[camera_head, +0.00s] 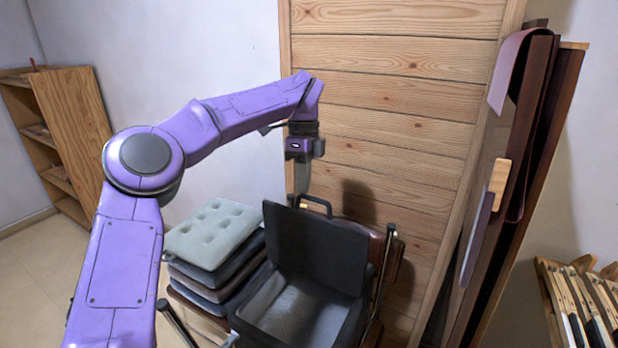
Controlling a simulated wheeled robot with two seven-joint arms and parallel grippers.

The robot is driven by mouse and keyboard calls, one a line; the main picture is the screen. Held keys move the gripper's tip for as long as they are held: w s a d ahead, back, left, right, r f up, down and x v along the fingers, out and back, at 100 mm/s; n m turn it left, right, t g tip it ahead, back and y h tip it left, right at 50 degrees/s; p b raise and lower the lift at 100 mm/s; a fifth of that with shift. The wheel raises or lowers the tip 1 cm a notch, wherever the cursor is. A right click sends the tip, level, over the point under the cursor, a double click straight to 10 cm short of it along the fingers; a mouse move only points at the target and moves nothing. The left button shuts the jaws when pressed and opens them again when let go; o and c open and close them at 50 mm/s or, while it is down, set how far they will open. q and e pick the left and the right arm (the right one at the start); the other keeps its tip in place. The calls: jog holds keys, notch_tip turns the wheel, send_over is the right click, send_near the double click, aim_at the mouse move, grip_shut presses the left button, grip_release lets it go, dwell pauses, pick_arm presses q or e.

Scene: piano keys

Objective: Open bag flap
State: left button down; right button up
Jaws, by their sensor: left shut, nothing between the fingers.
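A black bag (313,250) with a handle (315,206) on its top edge sits on a chair, in the lower middle of the head view. Its dark upper panel stands upright and leans back a little. A grey part (299,308) lies low in front of that panel. I cannot tell surely which part is the flap. My left gripper (300,190) points down just above the panel's top edge, near the left end of the handle. It is shut and empty. Whether its tips touch the bag is unclear. My right gripper is out of view.
Stacked cushions (214,234) stand left of the bag. A wooden plank panel (400,130) rises close behind it. Tall dark boards (530,150) lean at the right. A shelf (75,115) stands far left, with open floor (30,295) below it.

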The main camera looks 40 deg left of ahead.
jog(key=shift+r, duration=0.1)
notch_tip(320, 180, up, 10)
jog(key=p, duration=0.9)
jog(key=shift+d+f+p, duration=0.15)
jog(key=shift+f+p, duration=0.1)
jog(key=shift+p, duration=0.05)
